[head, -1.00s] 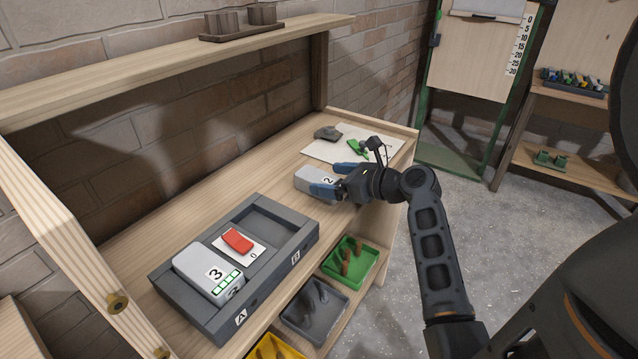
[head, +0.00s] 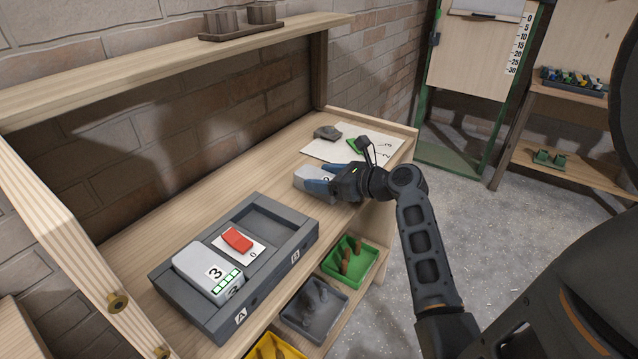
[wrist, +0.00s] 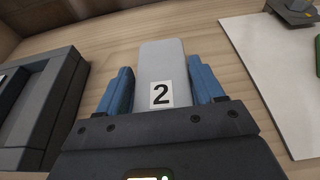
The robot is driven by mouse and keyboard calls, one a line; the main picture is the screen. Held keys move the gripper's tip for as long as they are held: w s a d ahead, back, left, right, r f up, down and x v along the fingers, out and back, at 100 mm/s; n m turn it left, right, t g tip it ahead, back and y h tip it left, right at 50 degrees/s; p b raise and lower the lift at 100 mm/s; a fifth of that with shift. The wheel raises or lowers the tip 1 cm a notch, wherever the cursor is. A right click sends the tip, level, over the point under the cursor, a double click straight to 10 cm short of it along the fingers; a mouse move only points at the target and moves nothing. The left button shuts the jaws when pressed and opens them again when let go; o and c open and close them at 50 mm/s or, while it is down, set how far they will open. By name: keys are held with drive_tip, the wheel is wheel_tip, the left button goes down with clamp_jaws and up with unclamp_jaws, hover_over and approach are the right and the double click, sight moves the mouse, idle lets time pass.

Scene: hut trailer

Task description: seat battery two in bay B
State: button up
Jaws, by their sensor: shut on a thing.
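Battery two (head: 306,180) is a light grey block with a "2" label, lying on the wooden bench right of the dock. My gripper (head: 326,180) is shut on it, one blue finger on each side. In the wrist view, battery two (wrist: 162,65) stands out between the fingertips (wrist: 162,82) with its label facing the camera. The dark grey dock (head: 183,322) has bay B (head: 268,219) empty at its right end, marked B on the front. Bay A holds a grey battery marked 3 (head: 200,262). Whether battery two touches the bench is unclear.
A red piece (head: 237,239) sits on a card marked 0 between the bays. White sheets (head: 372,143), a grey lump (head: 327,132) and a green item lie behind my gripper. Green (head: 352,268), grey and yellow bins sit below the front edge. An upper shelf overhangs the back.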

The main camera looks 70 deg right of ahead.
sight(326, 178)
drive_tip(key=c, duration=0.3)
drive_tip(key=shift+r, duration=0.45)
drive_tip(key=r, duration=0.3)
drive_tip(key=shift+s+d+r, duration=0.1)
drive_tip(key=shift+s+r, duration=0.15)
drive_tip(key=shift+r, duration=0.15)
drive_tip(key=s+r, duration=0.2)
drive_tip(key=s, duration=0.1)
drive_tip(key=s+r, duration=0.2)
drive_tip(key=s, duration=0.2)
drive_tip(key=s+r, duration=0.2)
drive_tip(key=s, duration=0.2)
drive_tip(key=shift+r+p, duration=0.2)
drive_tip(key=shift+p, duration=0.1)
